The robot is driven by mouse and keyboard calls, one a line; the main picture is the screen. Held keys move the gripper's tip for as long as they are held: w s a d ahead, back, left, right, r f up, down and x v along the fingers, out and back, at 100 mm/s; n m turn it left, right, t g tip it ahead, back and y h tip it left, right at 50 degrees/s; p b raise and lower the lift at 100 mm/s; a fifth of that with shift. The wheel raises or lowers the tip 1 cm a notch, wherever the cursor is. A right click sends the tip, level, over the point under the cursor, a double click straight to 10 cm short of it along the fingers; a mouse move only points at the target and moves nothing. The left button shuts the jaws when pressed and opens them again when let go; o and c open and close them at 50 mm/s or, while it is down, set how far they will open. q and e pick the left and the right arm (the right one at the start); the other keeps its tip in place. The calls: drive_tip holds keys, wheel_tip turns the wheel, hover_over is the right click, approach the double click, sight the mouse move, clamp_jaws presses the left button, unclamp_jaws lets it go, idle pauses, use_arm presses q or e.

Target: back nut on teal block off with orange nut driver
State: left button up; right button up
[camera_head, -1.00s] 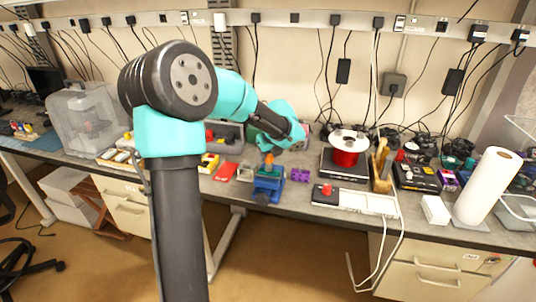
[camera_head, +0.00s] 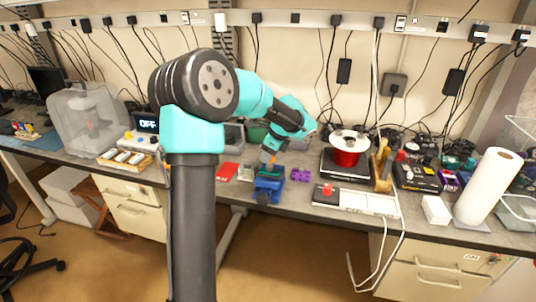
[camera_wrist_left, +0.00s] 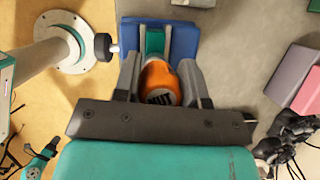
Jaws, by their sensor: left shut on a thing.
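My left gripper (camera_head: 272,155) is over the blue vise (camera_head: 268,190), coming down from behind it. In the left wrist view its two fingers (camera_wrist_left: 163,85) are shut around the orange nut driver (camera_wrist_left: 159,84), seen nearly end-on. The driver also shows as a small orange spot in the head view (camera_head: 269,162). The teal block (camera_wrist_left: 155,41) sits in the vise (camera_wrist_left: 184,42), just beyond the driver. The nut and the driver's tip are hidden, so I cannot tell whether they touch. My right gripper is not in view.
A purple block (camera_head: 301,175) lies right of the vise, and a red item (camera_head: 227,172) lies left of it. A spool of red wire (camera_head: 348,150) stands farther right. A white tray (camera_head: 368,202) with a red knob is near the bench's front edge.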

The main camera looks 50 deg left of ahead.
use_arm(q)
drive_tip(key=n, duration=0.2)
drive_tip(key=shift+w+n+g+h, duration=0.2)
drive_tip(key=shift+n+g+h, duration=0.1)
drive_tip(key=shift+g, duration=0.1)
drive_tip(key=shift+c, duration=0.3)
drive_tip(key=shift+n+g+h, duration=0.3)
drive_tip(key=shift+n, duration=0.8)
clamp_jaws()
drive_tip(key=o, duration=0.6)
unclamp_jaws()
drive_tip(key=shift+w, duration=0.1)
drive_tip(key=o, duration=0.4)
drive_tip(key=m, duration=0.2)
drive_tip(key=m+t+y, duration=0.1)
drive_tip(key=m, duration=0.1)
drive_tip(key=m+t, duration=0.1)
drive_tip(key=m, duration=0.1)
drive_tip(key=shift+s, duration=0.25)
drive_tip(key=m+t, duration=0.1)
drive_tip(key=m, duration=0.2)
drive_tip(key=m+t, duration=0.1)
drive_tip(key=m, duration=0.2)
drive_tip(key=shift+m+y, duration=0.3)
